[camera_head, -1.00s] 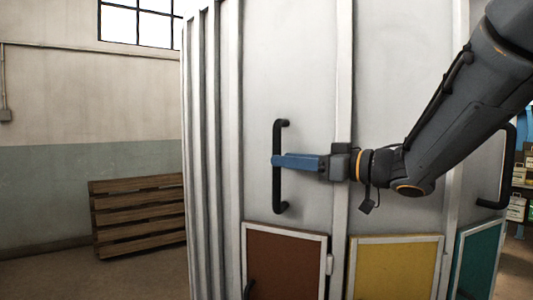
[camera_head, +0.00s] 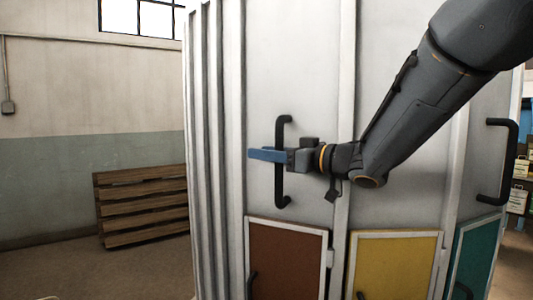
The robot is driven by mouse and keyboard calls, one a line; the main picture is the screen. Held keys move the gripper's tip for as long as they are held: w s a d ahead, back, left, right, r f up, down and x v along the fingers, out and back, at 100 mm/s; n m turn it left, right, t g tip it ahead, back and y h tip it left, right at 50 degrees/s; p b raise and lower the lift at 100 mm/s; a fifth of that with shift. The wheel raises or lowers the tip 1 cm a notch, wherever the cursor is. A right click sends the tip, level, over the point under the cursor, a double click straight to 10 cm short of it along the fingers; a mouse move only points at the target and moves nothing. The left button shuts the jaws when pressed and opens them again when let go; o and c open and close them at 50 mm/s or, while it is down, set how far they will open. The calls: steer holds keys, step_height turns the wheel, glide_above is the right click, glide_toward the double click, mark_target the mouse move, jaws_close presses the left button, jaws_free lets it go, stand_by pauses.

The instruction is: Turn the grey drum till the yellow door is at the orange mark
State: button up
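The grey drum (camera_head: 395,80) fills the middle and right of the view, with tall flat panels and a ribbed left side. The yellow door (camera_head: 393,268) is low on the drum, right of centre, between a brown door (camera_head: 287,262) and a teal door (camera_head: 476,262). My gripper (camera_head: 254,154) lies across the black upright handle (camera_head: 283,188) above the brown door. Its blue finger reaches left past the handle and hides the handle's middle. The finger is seen side-on, so its opening and any contact are unclear. I see no orange mark on the drum or floor.
A second black handle (camera_head: 511,165) stands out at the right panel. A wooden slatted rack (camera_head: 140,207) stands against the left wall. Shelves with boxes (camera_head: 519,188) show at the right edge.

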jaws_close()
stand_by(1.3)
